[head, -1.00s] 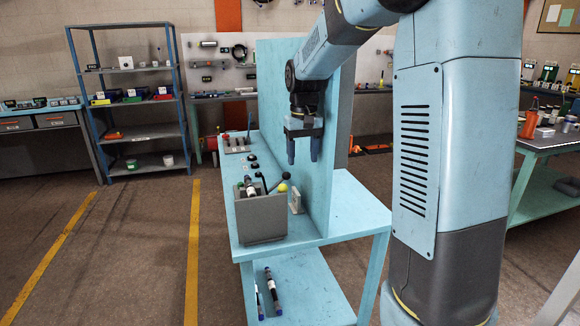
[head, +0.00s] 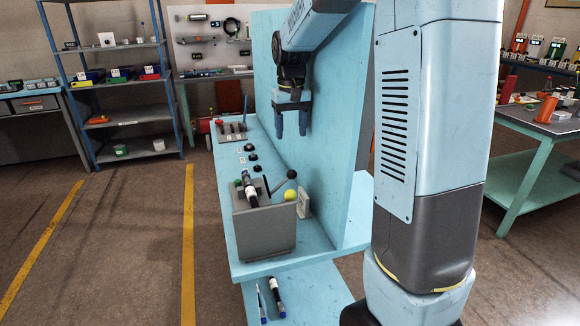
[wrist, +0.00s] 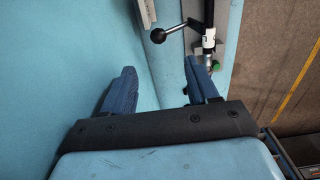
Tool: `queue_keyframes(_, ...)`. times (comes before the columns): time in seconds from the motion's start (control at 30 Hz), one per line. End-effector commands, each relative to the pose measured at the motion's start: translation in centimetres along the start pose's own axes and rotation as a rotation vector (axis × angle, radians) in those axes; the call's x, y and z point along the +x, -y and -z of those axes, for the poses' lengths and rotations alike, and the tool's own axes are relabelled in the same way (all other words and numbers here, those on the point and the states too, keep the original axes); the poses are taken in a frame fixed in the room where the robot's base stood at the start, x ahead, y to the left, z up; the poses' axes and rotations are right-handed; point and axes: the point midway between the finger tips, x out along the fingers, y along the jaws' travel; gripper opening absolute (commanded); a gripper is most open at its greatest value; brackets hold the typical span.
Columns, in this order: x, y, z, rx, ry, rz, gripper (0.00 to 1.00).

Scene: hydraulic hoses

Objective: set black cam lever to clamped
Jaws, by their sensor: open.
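The black cam lever (head: 281,183) has a black ball knob and slants up to the right from a grey box fixture (head: 264,230) on the blue bench. In the wrist view the lever (wrist: 175,29) runs sideways, its knob on the left, joined to a dark and white hose fitting (wrist: 208,38). That fitting (head: 250,190) lies on top of the box in the head view. My gripper (head: 291,128) points down with fingers apart and empty, above the bench beside the upright panel. In the wrist view the gripper (wrist: 162,70) has the lever beyond its fingertips, not touching.
The upright blue panel (head: 345,150) stands close beside my gripper. A yellow ball (head: 290,195) and a small pale plate (head: 304,203) are near the lever. Several black round parts and a grey switch block (head: 231,131) lie farther along the bench (head: 232,255). Hoses lie on the lower shelf.

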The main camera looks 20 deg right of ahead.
Motion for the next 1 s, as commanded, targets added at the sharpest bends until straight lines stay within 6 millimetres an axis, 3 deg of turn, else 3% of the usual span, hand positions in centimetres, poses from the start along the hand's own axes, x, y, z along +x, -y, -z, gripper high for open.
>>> queue_keyframes(0.27,2.3,-0.4,0.0,0.008,0.003,0.0,0.59)
queue_keyframes(0.7,9.9,-0.5,0.0,0.007,0.004,-0.001,0.59)
queue_keyframes(1.0,13.3,-0.4,0.0,0.007,0.002,0.0,0.59)
